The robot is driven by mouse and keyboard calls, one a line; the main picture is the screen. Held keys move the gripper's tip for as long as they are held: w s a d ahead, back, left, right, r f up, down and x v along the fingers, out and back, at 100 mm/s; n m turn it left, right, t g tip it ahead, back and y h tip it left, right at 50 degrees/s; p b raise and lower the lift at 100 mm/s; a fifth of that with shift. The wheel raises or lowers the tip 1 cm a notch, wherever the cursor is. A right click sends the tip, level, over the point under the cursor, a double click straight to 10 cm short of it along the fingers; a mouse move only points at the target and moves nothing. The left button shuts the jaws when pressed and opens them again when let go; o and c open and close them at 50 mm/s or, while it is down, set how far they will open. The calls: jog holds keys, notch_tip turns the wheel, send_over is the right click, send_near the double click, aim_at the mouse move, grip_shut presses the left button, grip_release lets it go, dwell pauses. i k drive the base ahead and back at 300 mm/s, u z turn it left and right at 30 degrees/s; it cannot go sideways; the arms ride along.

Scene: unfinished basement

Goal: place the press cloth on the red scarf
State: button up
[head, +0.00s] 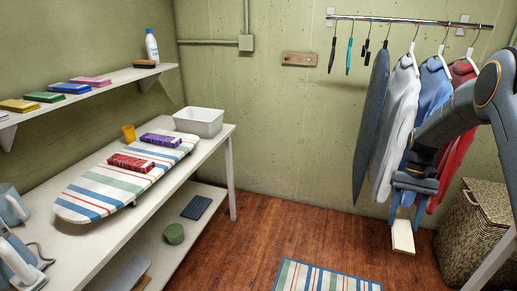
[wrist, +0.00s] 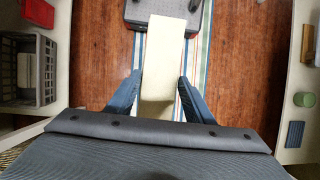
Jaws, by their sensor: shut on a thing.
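A cream folded cloth, which looks like the press cloth (head: 402,238), hangs from my gripper (head: 404,219) at the right of the head view. My gripper is shut on it, and the cloth (wrist: 165,55) shows between the two blue fingers (wrist: 156,92) in the wrist view. The red scarf (head: 131,163) lies folded, with a pale patterned band, on the striped ironing board (head: 90,198) at the left. A purple folded scarf (head: 161,140) lies just behind it on the board. My gripper is far to the right of the red scarf, over the floor.
The ironing board rests on a white table (head: 120,232) with a white bin (head: 199,122) and a yellow cup (head: 129,133). Hanging clothes (head: 396,125) and a wicker hamper (head: 475,225) are close to my arm. A striped rug (head: 322,277) lies on open wooden floor.

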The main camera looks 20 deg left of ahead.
aim_at(130, 160)
jog(key=u, duration=1.7)
